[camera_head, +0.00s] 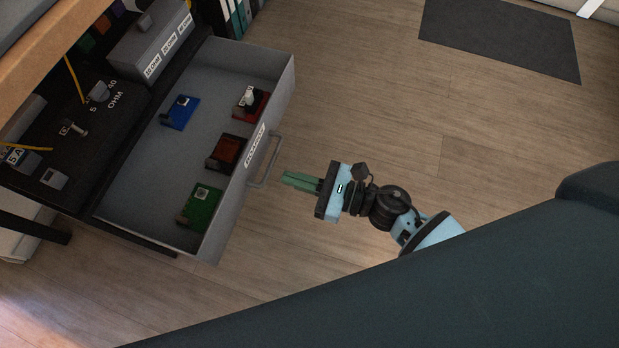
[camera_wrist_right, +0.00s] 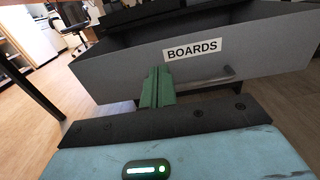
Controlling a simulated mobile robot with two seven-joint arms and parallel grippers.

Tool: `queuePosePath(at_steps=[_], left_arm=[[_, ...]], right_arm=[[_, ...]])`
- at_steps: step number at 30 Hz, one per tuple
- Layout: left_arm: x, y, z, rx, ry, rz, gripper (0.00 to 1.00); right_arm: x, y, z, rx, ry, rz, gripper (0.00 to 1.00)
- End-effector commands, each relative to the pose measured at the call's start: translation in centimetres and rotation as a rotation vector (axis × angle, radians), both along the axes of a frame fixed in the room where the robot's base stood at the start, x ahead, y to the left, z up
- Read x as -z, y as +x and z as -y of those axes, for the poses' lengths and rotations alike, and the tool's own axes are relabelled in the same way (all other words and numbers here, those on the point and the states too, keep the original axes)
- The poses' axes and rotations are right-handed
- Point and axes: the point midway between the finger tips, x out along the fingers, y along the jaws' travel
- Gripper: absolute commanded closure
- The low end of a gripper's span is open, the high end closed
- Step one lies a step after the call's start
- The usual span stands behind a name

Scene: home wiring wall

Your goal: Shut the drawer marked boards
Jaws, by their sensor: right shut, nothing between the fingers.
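The grey drawer (camera_head: 232,200) stands pulled out from under the bench in the head view, with several small circuit boards lying in it. Its front carries a white label reading BOARDS (camera_wrist_right: 192,50) in the right wrist view. A grey bar handle (camera_head: 265,160) sits on the drawer front; it also shows in the right wrist view (camera_wrist_right: 208,82). My right gripper (camera_head: 285,180) has green fingers, shut and empty, pointing at the drawer front close to the handle. Whether the fingertips touch the front cannot be told. My left gripper is not in view.
On the bench unit beside the drawer are a black panel (camera_head: 50,125) with knobs and a grey labelled box (camera_head: 150,45). Binders (camera_head: 232,14) stand behind the drawer. A dark mat (camera_head: 500,35) lies on the wooden floor, which is clear to the right.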

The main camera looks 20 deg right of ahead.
Motion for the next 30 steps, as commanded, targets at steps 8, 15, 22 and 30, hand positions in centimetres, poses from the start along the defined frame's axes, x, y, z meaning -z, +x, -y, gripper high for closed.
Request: queuePosePath(at_steps=[8, 15, 22, 30], left_arm=[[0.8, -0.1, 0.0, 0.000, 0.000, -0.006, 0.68], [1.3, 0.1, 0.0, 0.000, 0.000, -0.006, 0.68], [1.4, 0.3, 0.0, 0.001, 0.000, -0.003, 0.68], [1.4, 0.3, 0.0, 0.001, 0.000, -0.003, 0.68]], right_arm=[[0.0, 3.1, -4.2, 0.000, 0.002, 0.001, 1.00], [0.0, 4.7, -6.4, 0.001, 0.002, -0.001, 1.00], [0.0, 5.0, -6.9, 0.001, 0.001, -0.001, 1.00], [0.0, 5.0, -6.9, 0.001, 0.001, 0.000, 1.00]])
